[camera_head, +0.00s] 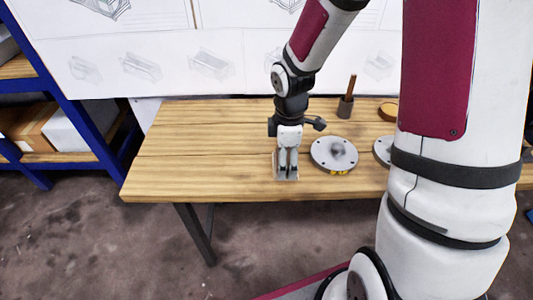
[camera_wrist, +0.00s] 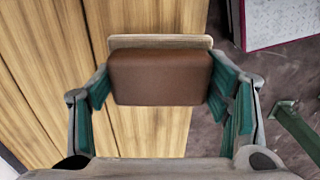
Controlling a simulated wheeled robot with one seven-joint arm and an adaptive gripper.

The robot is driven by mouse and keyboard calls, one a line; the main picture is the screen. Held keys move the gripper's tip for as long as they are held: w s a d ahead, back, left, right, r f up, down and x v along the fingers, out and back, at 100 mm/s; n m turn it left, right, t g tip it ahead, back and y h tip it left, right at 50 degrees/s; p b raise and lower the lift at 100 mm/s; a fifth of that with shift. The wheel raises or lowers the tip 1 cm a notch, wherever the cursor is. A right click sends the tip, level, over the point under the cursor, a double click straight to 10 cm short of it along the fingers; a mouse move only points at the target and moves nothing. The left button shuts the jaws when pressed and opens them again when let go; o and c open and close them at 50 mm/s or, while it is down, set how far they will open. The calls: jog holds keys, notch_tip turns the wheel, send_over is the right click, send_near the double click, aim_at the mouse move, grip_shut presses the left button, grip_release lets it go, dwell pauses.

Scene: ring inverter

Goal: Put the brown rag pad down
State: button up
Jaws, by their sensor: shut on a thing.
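In the wrist view the brown rag pad (camera_wrist: 160,77) is a brown block with a pale wooden edge strip along its far side. It sits between the two green-lined fingers of my gripper (camera_wrist: 165,100), which are shut on it. In the head view my gripper (camera_head: 287,172) points down over the front part of the wooden table (camera_head: 190,150), left of a round grey disc. There the pad is mostly hidden by the fingers. I cannot tell whether the pad touches the table top.
A second disc (camera_head: 383,151) is partly hidden by my arm. A holder with a brown handle (camera_head: 347,98) stands behind. The table's left half is clear. A blue shelf (camera_head: 65,100) stands at left.

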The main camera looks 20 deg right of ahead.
send_over(269, 160)
jog(key=shift+f+b, duration=0.35)
jog(key=shift+b, duration=0.1)
jog(key=shift+f+b, duration=0.45)
jog(key=shift+f, duration=1.3)
jog(key=shift+f, duration=0.2)
jog(key=o, duration=1.1)
jog(key=shift+r, duration=0.1)
